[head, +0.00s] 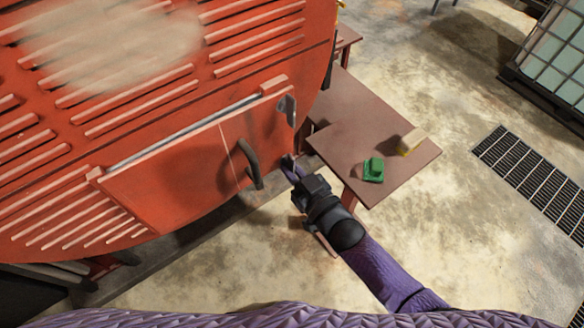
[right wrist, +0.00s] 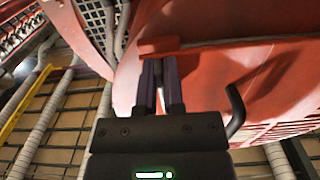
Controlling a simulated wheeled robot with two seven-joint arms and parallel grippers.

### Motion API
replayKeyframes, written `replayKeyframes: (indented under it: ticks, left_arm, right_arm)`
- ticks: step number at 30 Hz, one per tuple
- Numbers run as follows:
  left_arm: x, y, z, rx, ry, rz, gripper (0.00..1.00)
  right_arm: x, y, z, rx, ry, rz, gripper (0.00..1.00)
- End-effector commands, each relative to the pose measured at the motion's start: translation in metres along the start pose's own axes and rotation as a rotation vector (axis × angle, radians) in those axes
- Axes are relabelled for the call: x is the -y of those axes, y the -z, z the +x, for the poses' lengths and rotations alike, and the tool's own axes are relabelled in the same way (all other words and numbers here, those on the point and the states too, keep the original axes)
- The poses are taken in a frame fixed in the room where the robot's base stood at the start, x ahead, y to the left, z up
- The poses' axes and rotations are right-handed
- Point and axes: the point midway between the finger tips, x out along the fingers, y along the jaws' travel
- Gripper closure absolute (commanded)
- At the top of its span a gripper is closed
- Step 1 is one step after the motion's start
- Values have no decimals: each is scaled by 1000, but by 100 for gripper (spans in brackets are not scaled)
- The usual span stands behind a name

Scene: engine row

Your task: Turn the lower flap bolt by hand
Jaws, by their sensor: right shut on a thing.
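The red flap (head: 175,172) on the big red engine cover is closed, with a dark curved handle (head: 251,163) near its right end. The handle also shows in the right wrist view (right wrist: 236,108). The upper flap bolt (head: 287,108) is a grey metal piece at the flap's upper right corner. The lower flap bolt (head: 287,161) is at the lower right corner, partly hidden by my right gripper (head: 291,170). My right gripper is shut on the lower bolt, its fingers (right wrist: 160,88) pointing at the flap's edge. My left gripper is not in view.
A brown-red table (head: 350,115) stands just right of the engine, close to my right gripper. It holds a green object (head: 373,169) and a yellowish block (head: 411,141). A floor grate (head: 535,175) and a glazed dark frame (head: 555,55) are farther right. Bare floor lies between.

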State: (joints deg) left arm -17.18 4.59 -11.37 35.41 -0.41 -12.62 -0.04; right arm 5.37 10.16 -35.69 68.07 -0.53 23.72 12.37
Motion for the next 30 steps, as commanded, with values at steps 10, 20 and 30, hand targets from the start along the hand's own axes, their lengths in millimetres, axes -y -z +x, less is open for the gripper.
replayKeyframes:
  ticks: [10, 20, 30]
  left_arm:
    - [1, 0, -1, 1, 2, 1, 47]
    - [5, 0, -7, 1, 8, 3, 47]
    - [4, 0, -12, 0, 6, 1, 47]
  right_arm:
    - [-1, 6, 2, -18, 0, 0, 54]
    - [-1, 4, -29, -8, -1, -1, 54]
    - [0, 4, -94, -15, -1, 1, 54]
